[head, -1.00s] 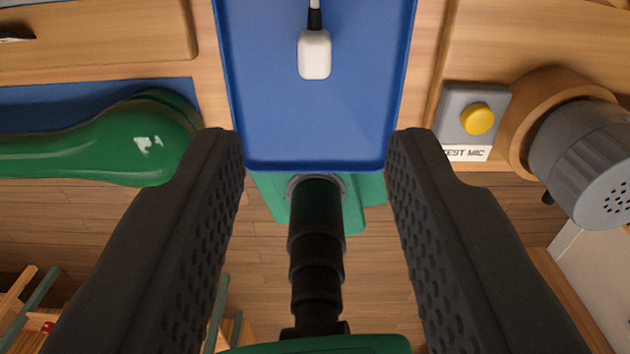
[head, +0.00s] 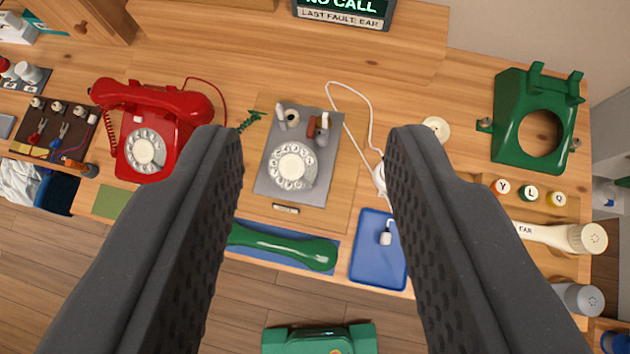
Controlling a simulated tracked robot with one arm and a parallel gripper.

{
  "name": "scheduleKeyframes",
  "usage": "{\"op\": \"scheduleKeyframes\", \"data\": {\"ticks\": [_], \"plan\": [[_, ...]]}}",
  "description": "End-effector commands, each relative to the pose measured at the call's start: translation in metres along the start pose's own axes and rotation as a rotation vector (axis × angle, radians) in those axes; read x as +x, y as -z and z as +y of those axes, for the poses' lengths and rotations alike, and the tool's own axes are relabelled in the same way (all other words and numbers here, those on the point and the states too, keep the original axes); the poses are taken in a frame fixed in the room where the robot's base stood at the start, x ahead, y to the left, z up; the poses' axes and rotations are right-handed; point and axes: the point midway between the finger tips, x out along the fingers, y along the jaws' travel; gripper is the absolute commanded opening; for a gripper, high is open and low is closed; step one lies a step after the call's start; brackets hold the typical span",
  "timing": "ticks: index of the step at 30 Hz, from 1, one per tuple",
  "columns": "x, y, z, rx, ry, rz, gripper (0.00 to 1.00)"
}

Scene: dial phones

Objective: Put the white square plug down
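A grey dial unit (head: 273,187) stands mid-bench, a red phone (head: 145,152) at left, and a green housing (head: 538,120) at right. A green handset (head: 283,246) lies left of the tray. A white cord (head: 369,112) loops above it. Bare wood shows at the back.

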Motion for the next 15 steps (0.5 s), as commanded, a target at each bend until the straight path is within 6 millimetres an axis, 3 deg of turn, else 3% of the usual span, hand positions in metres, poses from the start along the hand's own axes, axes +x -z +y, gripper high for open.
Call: {"op": "scheduleKeyframes", "data": {"ticks": [1, 7, 12, 15], "plan": [[-0.028, 0.013, -0.008, -0.011, 0.006, 0.064, 0.37], [-0.118, 0.050, -0.029, -0.039, 0.026, 0.276, 0.37], [-0.166, 0.062, -0.038, -0.050, 0.036, 0.383, 0.37], [-0.178, 0.065, -0.041, -0.053, 0.038, 0.408, 0.37]]}}
